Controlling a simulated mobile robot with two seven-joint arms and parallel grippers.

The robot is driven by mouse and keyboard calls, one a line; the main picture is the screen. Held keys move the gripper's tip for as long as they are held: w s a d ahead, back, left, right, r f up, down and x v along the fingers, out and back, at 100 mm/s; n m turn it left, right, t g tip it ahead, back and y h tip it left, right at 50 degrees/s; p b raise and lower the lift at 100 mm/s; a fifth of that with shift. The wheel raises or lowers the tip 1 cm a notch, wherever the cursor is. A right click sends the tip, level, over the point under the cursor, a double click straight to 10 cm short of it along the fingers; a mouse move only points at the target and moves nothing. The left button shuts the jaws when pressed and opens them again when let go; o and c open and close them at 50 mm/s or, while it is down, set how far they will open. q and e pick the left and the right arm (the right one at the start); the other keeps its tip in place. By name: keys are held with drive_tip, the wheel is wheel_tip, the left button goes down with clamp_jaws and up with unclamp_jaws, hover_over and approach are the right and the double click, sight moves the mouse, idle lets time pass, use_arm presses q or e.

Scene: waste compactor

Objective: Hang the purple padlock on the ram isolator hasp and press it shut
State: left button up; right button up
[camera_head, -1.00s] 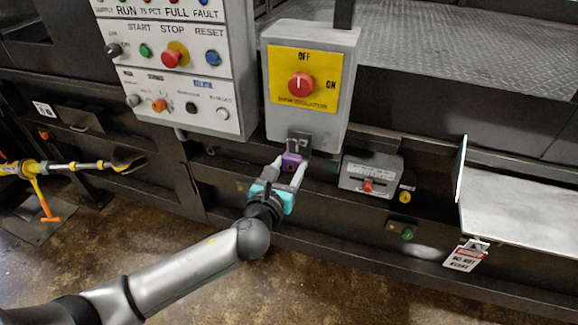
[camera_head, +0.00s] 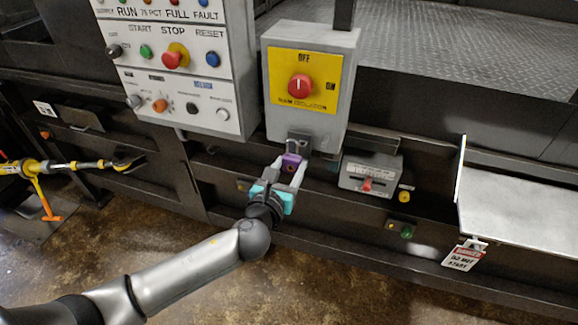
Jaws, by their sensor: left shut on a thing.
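The purple padlock (camera_head: 291,161) is between the fingertips of my left gripper (camera_head: 290,168), which is shut on it. The padlock's body is just below and against the hasp in this view. I cannot tell whether its shackle passes through the hasp or is closed. The isolator's red knob (camera_head: 300,86) sits on a yellow plate, with OFF at the top and ON at the right. My right gripper is not in view.
A control panel (camera_head: 180,90) with buttons is left of the isolator. A grey box with a red knob (camera_head: 368,175) stands close right of my gripper. A "do not start" tag (camera_head: 465,255) hangs at right. A yellow tool (camera_head: 75,167) is at far left.

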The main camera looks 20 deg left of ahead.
sight(295, 157)
use_arm(q)
drive_tip(key=shift+w+d, duration=0.1)
drive_tip(key=shift+w, duration=2)
drive_tip(key=shift+f, duration=0.2)
idle(0.6)
drive_tip(key=o, duration=1.3)
drive_tip(key=shift+c, duration=0.5)
drive_tip(key=shift+s, duration=0.1)
drive_tip(key=shift+s+r+p, duration=0.25)
drive_tip(key=shift+s+p, duration=0.4)
drive_tip(key=shift+s, duration=0.6)
drive_tip(key=shift+s+r+p, duration=0.15)
drive_tip(key=shift+s+p, duration=0.3)
drive_tip(key=shift+s, duration=0.65)
drive_tip(key=shift+s+r+p, duration=0.15)
drive_tip(key=shift+s+p, duration=0.25)
drive_tip(key=shift+s, duration=0.7)
